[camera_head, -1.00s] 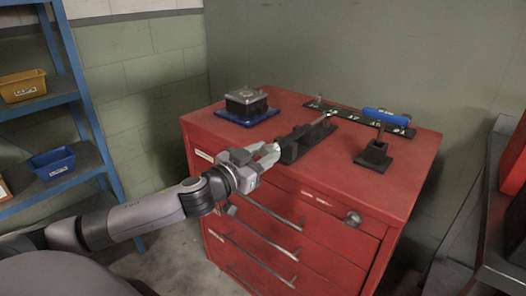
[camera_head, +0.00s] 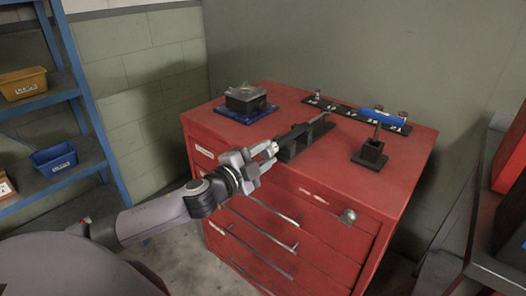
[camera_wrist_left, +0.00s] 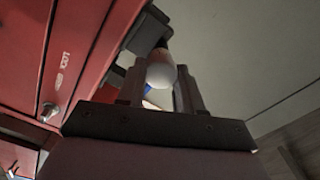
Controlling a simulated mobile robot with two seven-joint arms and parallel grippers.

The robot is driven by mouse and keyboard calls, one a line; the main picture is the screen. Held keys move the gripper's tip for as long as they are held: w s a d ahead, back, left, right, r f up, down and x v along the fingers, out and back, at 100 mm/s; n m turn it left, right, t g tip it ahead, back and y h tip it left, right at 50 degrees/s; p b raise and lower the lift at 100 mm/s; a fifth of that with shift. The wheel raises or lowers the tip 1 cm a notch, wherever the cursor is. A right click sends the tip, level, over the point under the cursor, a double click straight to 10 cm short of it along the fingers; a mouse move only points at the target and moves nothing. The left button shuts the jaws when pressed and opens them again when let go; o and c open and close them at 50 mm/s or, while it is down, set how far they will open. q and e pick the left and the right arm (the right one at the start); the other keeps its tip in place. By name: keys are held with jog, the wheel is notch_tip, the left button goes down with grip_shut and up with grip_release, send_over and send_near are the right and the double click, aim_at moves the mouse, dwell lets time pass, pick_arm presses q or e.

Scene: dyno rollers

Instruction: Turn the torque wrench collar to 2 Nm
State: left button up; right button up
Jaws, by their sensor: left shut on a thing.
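The torque wrench (camera_head: 300,131) lies in a dark holder (camera_head: 291,153) on top of the red cabinet. My left gripper (camera_head: 273,149) is at its near left end, at the cabinet's edge. In the left wrist view, a pale rounded end of the wrench (camera_wrist_left: 161,73) sits between the two fingers (camera_wrist_left: 158,92), and the gripper is shut on it. I take this end to be the collar; its scale and any setting mark cannot be read. My right gripper is not in view.
The red cabinet (camera_head: 215,119) also carries a metal block on a blue base (camera_head: 246,99), a black rack strip (camera_head: 345,111) with a blue cylinder (camera_head: 381,116), and a small black stand (camera_head: 371,153). Blue shelving (camera_head: 88,95) with bins stands left.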

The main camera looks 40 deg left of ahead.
aim_at(265, 155)
pick_arm(q)
jog(key=shift+m+p, duration=0.3)
jog(key=shift+m, duration=0.8)
jog(key=o, duration=1)
jog(key=shift+o, duration=0.2)
jog(key=s, duration=0.2)
jog(key=s+b, duration=0.1)
jog(key=s, duration=0.2)
jog(key=shift+a+f, duration=0.15)
jog(key=shift+a, duration=0.05)
jog(key=shift+s+a, duration=0.1)
jog(key=shift+s, duration=0.95)
